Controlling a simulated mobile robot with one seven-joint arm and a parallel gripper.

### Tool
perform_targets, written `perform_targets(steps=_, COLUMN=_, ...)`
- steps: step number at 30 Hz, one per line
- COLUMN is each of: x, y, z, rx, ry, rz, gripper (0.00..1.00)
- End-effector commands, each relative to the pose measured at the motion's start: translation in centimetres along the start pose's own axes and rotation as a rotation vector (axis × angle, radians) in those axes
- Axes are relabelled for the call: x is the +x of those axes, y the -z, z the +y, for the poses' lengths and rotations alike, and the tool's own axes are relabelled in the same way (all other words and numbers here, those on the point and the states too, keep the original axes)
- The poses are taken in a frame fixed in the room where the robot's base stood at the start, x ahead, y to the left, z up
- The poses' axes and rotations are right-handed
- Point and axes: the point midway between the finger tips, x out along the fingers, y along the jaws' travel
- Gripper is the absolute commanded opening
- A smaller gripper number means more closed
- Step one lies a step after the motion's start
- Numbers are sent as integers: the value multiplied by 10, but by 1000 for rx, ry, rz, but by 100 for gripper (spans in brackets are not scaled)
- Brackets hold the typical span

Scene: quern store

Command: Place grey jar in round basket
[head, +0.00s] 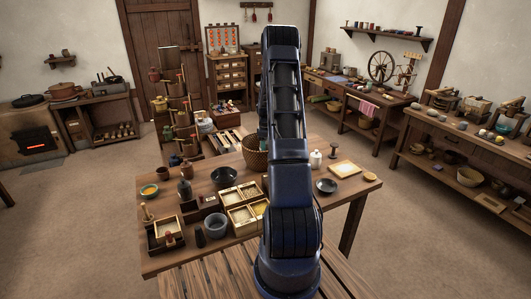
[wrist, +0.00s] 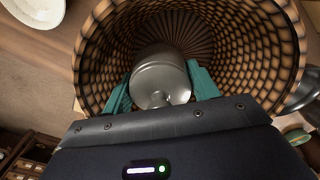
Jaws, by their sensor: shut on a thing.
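The grey jar (wrist: 160,68) is a smooth metallic-looking vessel, seen in the wrist view between two teal fingers. My gripper (wrist: 161,76) is shut on it. The round basket (wrist: 262,45) is woven in tan and dark brown. Its open mouth surrounds the jar in the wrist view, with the ribbed bottom beyond it. I cannot tell how deep the jar sits or whether it touches the basket. In the head view the basket (head: 253,153) stands on the table, partly hidden behind my arm. The gripper and jar are hidden there.
A white bowl (wrist: 38,9) shows at the wrist view's top left. The table's right front is bare.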

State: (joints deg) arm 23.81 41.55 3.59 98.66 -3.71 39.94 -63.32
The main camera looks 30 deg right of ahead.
Motion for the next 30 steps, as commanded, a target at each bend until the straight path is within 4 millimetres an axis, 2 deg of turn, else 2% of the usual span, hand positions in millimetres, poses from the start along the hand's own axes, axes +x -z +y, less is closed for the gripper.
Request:
perform_targets(steps=5, x=8, y=0, z=0, rx=0, ry=-1, rz=1, gripper=25)
perform_targets(steps=14, x=44, y=0, z=0, rx=0, ry=0, rz=0, gripper=25)
perform_targets(steps=26, x=48, y=0, z=0, rx=0, ry=-1, rz=0, gripper=25)
perform_targets(steps=27, x=48, y=0, z=0, rx=0, ry=-1, rz=0, gripper=65)
perform_targets(steps=30, x=48, y=0, z=0, rx=0, ry=-1, rz=0, gripper=81)
